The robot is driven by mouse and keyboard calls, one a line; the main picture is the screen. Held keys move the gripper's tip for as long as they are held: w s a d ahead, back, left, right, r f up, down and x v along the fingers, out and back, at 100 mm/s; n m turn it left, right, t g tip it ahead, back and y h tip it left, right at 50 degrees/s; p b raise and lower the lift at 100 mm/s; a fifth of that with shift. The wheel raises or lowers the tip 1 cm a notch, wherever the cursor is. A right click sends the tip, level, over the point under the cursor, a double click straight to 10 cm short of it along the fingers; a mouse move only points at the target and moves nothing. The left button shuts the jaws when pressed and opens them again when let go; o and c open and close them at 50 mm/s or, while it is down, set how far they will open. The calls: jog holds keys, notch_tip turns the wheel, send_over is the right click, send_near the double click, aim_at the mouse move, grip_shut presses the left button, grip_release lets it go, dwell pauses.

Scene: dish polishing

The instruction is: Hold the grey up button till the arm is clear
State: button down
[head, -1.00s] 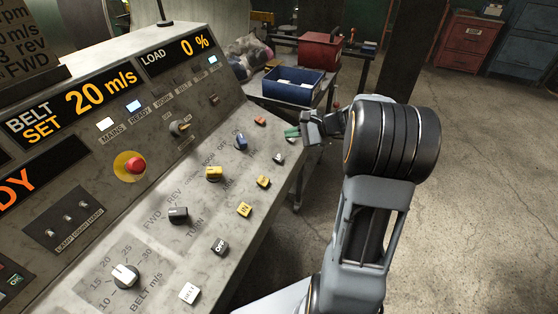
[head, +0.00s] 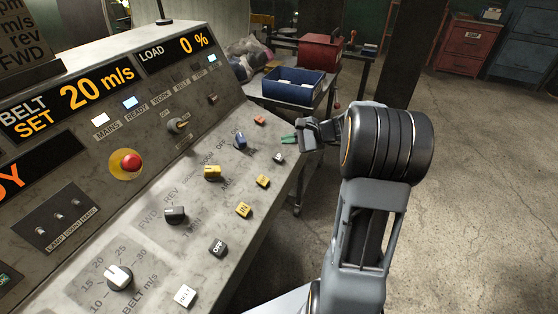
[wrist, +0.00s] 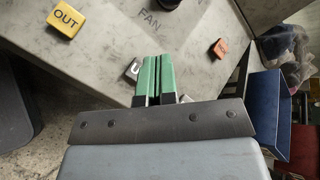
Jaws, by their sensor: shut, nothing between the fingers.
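The grey up button (head: 279,157) sits near the right edge of the sloping control panel (head: 205,132). In the wrist view it is a light grey button (wrist: 132,70) with a letter U showing, just left of the fingers. My gripper (head: 289,138) is shut and empty, its green fingertips together over the panel edge. Another pale piece (wrist: 186,99) shows partly behind the fingers.
The floor at right is clear.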

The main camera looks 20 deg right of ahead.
aim_at(282, 160)
jog(key=shift+w+a+f+b, duration=0.2)
jog(key=shift+f+b, duration=0.3)
jog(key=shift+f, duration=0.3)
jog(key=shift+w+a+f+b, duration=0.15)
jog(key=shift+w+f+b, duration=0.1)
jog(key=shift+f+b, duration=0.45)
jog(key=shift+w+a+f+b, duration=0.2)
jog(key=shift+f+b, duration=0.15)
jog(key=shift+f, duration=0.6)
jog(key=shift+f, duration=0.1)
jog(key=shift+w+a+f+b, duration=0.1)
jog(key=shift+f+b, duration=0.15)
jog(key=shift+b, duration=0.05)
